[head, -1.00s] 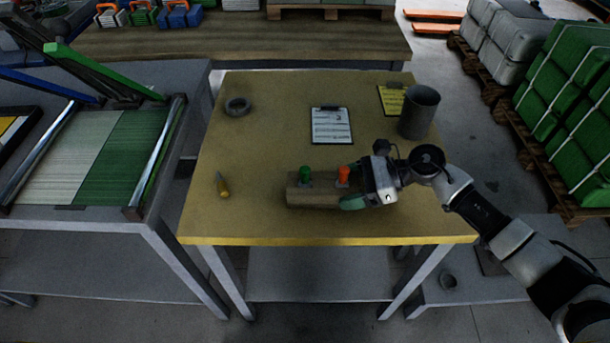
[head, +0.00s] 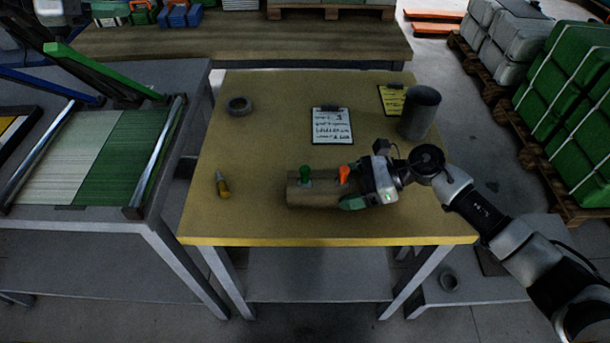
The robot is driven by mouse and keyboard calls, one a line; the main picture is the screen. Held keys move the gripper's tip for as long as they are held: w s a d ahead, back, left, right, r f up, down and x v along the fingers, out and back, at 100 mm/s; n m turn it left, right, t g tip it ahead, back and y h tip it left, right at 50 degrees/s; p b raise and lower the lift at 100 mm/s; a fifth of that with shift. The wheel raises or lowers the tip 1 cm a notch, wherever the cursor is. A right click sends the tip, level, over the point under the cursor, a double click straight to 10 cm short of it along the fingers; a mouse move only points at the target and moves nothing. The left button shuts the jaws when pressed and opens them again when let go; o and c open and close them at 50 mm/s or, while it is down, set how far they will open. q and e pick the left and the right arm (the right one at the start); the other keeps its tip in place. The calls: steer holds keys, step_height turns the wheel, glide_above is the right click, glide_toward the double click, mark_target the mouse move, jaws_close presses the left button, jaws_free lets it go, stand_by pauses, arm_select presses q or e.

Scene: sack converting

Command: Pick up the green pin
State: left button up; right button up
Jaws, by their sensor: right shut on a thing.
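The green pin (head: 305,173) stands in the left part of a wooden block (head: 315,195) on the yellow-topped table. An orange pin (head: 344,174) stands in the same block, to the right of the green one. My right gripper (head: 352,188) is at the block's right end, with a green finger along its front side. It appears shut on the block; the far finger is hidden. The green pin is free of the gripper, a short way to its left. My left gripper is not in view.
A grey cylinder (head: 419,112), a clipboard (head: 331,126) and a yellow sheet (head: 391,98) lie or stand behind the block. A grey ring (head: 239,106) and a small yellow-tipped tool (head: 222,186) are at the left. The table's left half is mostly clear.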

arm_select(q)
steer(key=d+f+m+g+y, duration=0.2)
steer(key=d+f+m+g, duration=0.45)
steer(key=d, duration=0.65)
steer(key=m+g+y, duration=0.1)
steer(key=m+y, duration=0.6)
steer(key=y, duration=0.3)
glide_toward(306, 169)
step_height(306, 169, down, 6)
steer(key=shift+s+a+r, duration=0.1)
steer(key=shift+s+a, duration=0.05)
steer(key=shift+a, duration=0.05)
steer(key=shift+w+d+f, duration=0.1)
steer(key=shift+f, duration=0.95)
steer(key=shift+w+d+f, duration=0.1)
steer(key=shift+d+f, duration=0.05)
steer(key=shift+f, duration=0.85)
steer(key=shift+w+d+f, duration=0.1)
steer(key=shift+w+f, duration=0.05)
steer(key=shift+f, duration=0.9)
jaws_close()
